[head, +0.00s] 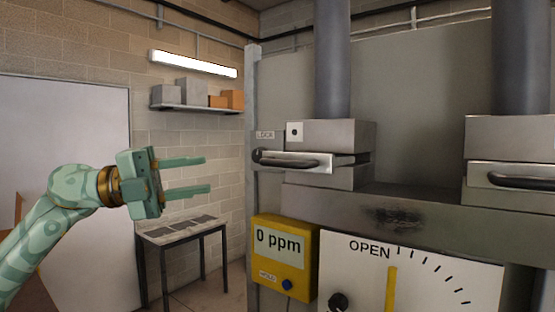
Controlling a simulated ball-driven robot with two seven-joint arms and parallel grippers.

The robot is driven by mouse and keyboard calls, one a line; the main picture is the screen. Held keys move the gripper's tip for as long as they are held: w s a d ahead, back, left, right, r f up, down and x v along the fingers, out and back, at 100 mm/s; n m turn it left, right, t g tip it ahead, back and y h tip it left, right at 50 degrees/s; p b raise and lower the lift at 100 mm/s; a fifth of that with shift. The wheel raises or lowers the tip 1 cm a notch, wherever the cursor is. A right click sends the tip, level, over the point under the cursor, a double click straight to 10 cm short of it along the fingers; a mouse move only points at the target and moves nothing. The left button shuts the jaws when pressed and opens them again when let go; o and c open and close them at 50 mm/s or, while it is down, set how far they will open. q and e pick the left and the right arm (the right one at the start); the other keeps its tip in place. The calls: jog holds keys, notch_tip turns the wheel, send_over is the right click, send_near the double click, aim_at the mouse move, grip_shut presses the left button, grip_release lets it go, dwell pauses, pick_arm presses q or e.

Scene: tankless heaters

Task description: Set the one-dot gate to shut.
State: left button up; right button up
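The one-dot gate (318,170) is a pale metal plate in a slot of a grey housing, below a dark vertical pipe. A white tag with one black dot (294,132) is on the housing's upper block. A dark bar handle (292,158) runs along the plate's front. The plate sticks out to the left of the housing; how far it reaches inside is hidden. My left gripper (207,174) is open and empty, left of the handle and apart from it in the picture. Its two fingers point right. My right gripper is not in view.
A second gate (495,176) with a dark handle is at the right edge. Below are a yellow meter (285,258) reading 0 ppm and a white dial (440,275) with a yellow upright pointer near OPEN. A small table (185,230) and a shelf (196,108) stand behind.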

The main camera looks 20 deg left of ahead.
aim_at(274, 165)
pick_arm(q)
jog(key=p+x, duration=0.4)
jog(key=x, duration=1.1)
jog(key=shift+p, duration=0.35)
grip_shut()
